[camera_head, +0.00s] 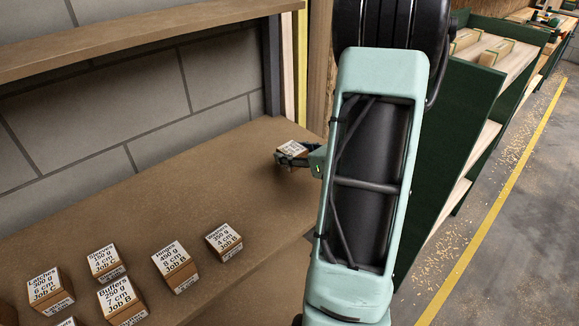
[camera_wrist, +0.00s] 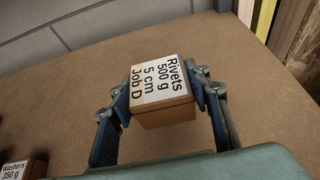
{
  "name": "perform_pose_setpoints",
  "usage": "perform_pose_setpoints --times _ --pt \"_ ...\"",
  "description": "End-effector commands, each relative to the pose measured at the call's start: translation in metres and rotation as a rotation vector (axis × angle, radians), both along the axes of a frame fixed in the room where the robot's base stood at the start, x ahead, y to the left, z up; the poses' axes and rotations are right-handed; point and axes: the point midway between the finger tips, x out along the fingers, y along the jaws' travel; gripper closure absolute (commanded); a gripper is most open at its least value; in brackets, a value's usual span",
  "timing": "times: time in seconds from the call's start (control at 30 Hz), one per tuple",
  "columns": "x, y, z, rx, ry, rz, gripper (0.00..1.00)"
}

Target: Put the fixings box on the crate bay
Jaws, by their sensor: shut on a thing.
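A small brown fixings box (camera_head: 291,148) with a white label is between the fingers of my gripper (camera_head: 292,159), over the far right end of the brown shelf. In the wrist view the box (camera_wrist: 164,115) reads "Rivets 500 g 5 cm Job D". My gripper (camera_wrist: 163,92) is shut on it, one finger on each side. I cannot tell whether the box touches the shelf or hangs just above it. No place is marked as the crate bay in these views.
Several labelled boxes, including Hinges (camera_head: 175,266) and Latches (camera_head: 50,290), stand at the near left of the brown shelf (camera_head: 225,175). A Washers box (camera_wrist: 24,169) shows in the wrist view. An upper shelf (camera_head: 130,38) overhangs. Green shelving (camera_head: 465,120) stands right.

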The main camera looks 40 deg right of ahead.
Motion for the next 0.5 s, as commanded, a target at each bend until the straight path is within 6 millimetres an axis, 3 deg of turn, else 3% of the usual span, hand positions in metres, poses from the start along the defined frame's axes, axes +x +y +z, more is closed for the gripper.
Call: perform_pose_setpoints --times 0.17,0.37,0.5 --pt "0.016 -0.005 -0.019 -0.002 -0.003 0.003 0.97" --pt "0.022 -0.007 -0.026 -0.001 -0.004 0.002 0.97" --pt "0.025 -0.008 -0.043 0.001 -0.002 0.002 0.97"
